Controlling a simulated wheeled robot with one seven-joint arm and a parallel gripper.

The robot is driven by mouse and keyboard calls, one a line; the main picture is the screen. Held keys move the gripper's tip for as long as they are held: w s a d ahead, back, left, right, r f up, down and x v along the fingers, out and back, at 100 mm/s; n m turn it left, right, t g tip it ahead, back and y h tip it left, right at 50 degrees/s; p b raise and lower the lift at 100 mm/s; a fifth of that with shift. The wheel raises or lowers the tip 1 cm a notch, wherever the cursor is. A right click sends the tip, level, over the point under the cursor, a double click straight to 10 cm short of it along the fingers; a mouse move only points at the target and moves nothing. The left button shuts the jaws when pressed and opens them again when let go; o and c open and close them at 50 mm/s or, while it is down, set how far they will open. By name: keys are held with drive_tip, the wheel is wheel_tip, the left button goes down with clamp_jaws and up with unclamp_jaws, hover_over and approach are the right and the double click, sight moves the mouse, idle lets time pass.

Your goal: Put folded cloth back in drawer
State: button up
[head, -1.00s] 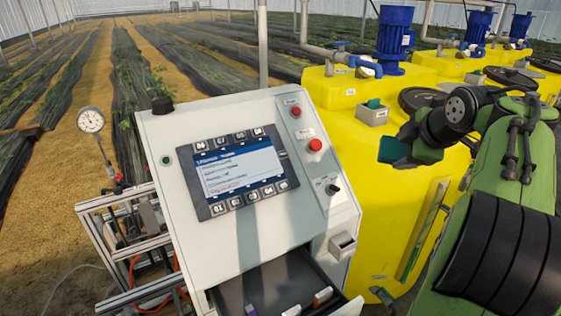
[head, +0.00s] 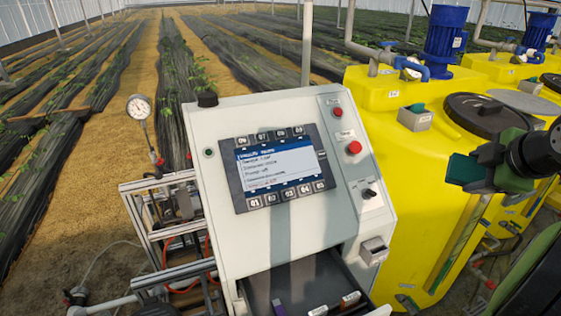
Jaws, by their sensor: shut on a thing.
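The folded cloth (head: 463,168) looks dark teal and sits at the tip of my gripper (head: 484,174), at the right of the head view. My gripper is shut on it and holds it up in front of the yellow tank. The finger details are dark and hard to make out. The drawer (head: 297,285) is open at the bottom of the grey control cabinet, and its front part is cut off by the picture's lower edge. The cloth is above and well to the right of the drawer.
In the drawer lie a purple item (head: 278,307) and small white-ended items (head: 349,299). The cabinet (head: 220,170) has a screen (head: 280,168) and red buttons. A grey box (head: 415,119) is on the yellow tank (head: 400,165). A pipe frame and gauge (head: 139,107) stand left.

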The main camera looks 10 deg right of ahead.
drive_tip(key=s+d+r+p, duration=0.2)
drive_tip(key=s+r+p, duration=0.1)
drive_tip(key=s, duration=1.1)
drive_tip(key=shift+p, duration=0.8)
drive_tip(key=shift+f, duration=0.1)
